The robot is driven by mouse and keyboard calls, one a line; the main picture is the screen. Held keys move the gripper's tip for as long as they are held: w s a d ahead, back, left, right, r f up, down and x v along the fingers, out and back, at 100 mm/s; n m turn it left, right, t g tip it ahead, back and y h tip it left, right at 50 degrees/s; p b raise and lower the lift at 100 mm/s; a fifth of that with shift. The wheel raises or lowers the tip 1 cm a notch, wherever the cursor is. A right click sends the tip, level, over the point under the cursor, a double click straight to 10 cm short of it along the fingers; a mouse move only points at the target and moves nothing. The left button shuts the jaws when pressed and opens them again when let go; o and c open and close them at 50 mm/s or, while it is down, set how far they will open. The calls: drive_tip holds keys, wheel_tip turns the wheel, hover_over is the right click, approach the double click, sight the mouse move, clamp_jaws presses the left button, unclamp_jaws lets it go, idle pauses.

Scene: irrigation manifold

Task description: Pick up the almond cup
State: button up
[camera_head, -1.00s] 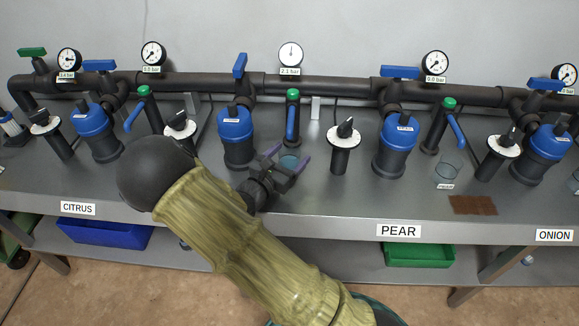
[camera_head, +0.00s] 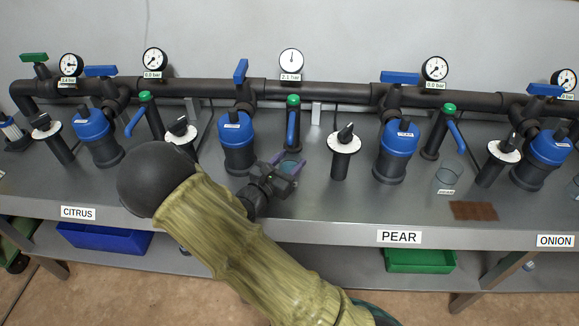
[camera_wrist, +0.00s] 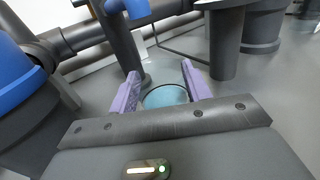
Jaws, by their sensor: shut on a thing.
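The cup (camera_head: 291,165) is a small clear cup with bluish content, standing on the bench in front of the green-capped riser in the middle. It also shows in the wrist view (camera_wrist: 166,96) between the two purple fingers. My gripper (camera_head: 288,164) is shut on the cup, one finger on each side of it. The gripper also fills the lower part of the wrist view (camera_wrist: 162,92). My gripper body hides the cup's near side, and no almond label can be read on it.
Blue-topped filters (camera_head: 238,143) and (camera_head: 397,152) and a white-dialled knob (camera_head: 344,139) stand close around. Another clear cup (camera_head: 446,178) stands to the right, near a brown mat (camera_head: 473,211). A dark pipe (camera_head: 330,91) runs along the back. The front bench strip is fairly clear.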

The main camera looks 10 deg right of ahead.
drive_tip(key=shift+r, duration=0.6)
wheel_tip(320, 180, up, 2)
drive_tip(key=shift+r+p, duration=0.2)
drive_tip(key=shift+p, duration=0.35)
drive_tip(key=p+v, duration=0.1)
drive_tip(key=v, duration=1.7)
drive_tip(key=shift+d+f, duration=0.1)
